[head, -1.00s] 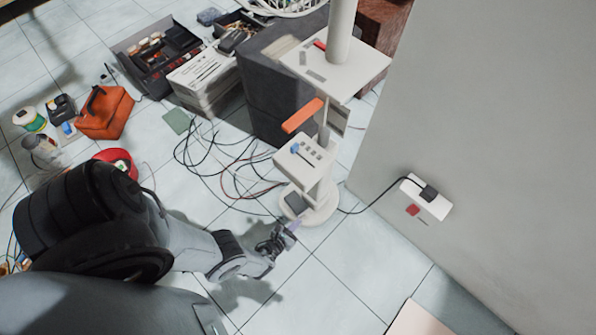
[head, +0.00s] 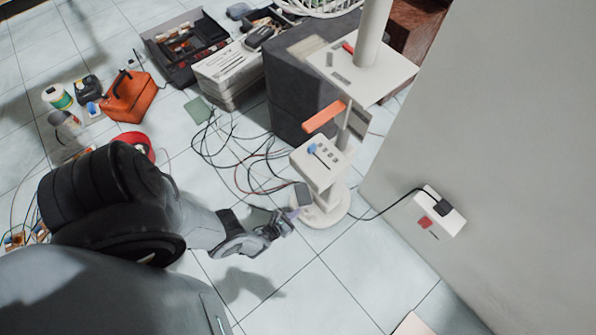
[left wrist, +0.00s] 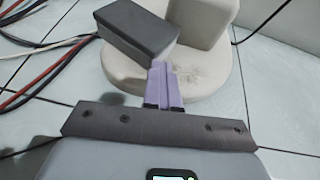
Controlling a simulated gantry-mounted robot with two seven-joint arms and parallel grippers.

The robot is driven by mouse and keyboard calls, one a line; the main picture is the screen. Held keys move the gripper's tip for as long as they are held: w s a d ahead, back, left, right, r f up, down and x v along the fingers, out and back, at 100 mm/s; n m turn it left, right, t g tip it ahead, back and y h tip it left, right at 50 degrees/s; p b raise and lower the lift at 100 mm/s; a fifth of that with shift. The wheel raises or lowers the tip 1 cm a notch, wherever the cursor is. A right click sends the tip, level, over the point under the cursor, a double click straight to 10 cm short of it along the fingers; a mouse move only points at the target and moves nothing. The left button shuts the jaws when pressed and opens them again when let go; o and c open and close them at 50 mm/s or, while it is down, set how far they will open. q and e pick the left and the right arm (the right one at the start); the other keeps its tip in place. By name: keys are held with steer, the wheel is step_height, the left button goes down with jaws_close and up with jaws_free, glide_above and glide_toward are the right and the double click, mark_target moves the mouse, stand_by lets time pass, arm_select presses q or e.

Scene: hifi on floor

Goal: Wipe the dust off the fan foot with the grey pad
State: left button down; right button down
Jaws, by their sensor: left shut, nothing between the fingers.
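The fan foot (head: 322,214) is a round off-white base under the fan's column in the head view. It also fills the upper middle of the left wrist view (left wrist: 215,88), with grey specks of dust (left wrist: 203,76) on its top. The grey pad (head: 304,194) is a dark block at the foot's left side. In the left wrist view the pad (left wrist: 138,34) overlaps the foot's left edge; its underside is hidden. My left gripper (head: 291,214) has its purple fingers (left wrist: 160,68) shut and empty, just in front of the pad and foot. Whether they touch either is unclear. My right gripper is out of view.
Loose cables (head: 240,160) lie left of the fan. A grey wall with a power strip (head: 440,213) stands to the right. A dark grey box (head: 295,110) stands behind the fan. The tiled floor in front is clear.

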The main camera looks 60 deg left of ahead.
arm_select(q)
steer(key=shift+a, duration=0.25)
steer(key=shift+d, duration=0.1)
steer(key=shift+d, duration=0.1)
step_height(320, 180, up, 6)
steer(key=p, duration=0.5)
steer(key=shift+p, duration=0.4)
steer(key=shift+r+p, duration=1.45)
steer(key=shift+r, duration=0.1)
